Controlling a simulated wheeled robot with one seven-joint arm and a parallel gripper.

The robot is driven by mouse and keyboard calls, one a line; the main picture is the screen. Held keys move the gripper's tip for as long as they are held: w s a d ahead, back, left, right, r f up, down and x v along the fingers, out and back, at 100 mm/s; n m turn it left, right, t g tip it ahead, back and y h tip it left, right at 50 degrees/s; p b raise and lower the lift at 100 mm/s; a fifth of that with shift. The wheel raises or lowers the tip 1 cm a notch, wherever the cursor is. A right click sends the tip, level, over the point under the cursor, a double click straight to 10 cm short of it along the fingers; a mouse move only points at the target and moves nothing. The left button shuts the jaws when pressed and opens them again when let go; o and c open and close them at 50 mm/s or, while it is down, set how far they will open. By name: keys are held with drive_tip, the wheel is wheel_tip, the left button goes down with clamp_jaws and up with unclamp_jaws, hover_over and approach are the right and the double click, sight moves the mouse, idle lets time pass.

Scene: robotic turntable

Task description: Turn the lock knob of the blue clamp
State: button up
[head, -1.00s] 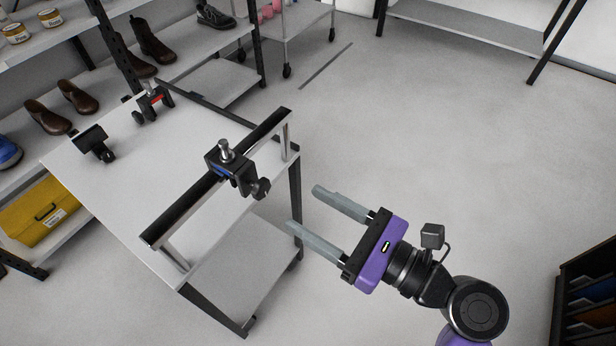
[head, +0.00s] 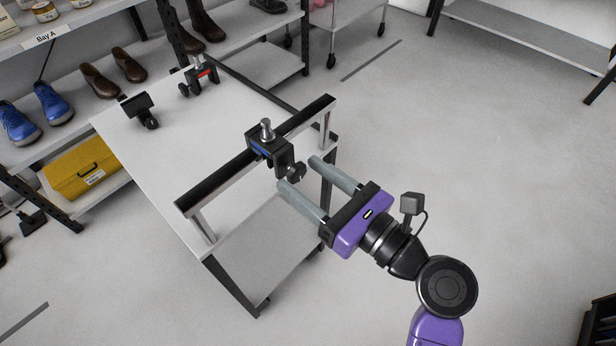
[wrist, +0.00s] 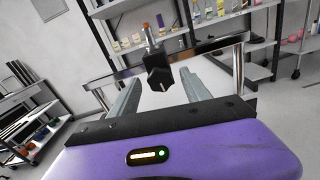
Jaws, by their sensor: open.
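The blue clamp (head: 262,148) is a black clamp with a blue stripe, fixed on the black bar (head: 215,179) of the cart. A silver stud stands on its top. Its dark lock knob (head: 297,172) sticks out on the side facing my gripper. My gripper (head: 297,173) is open, with its two grey fingers pointing at the clamp. In the head view the fingertips appear on either side of the knob. In the wrist view the knob (wrist: 159,78) shows between and beyond the fingers; I cannot tell whether it is inside their reach. No contact is clear.
The cart top (head: 170,150) also carries a red-marked clamp (head: 203,76) and another black clamp (head: 141,109) toward the back left. The floor to the right is clear.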

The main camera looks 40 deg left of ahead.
clamp_jaws()
drive_tip(key=shift+n, duration=0.3)
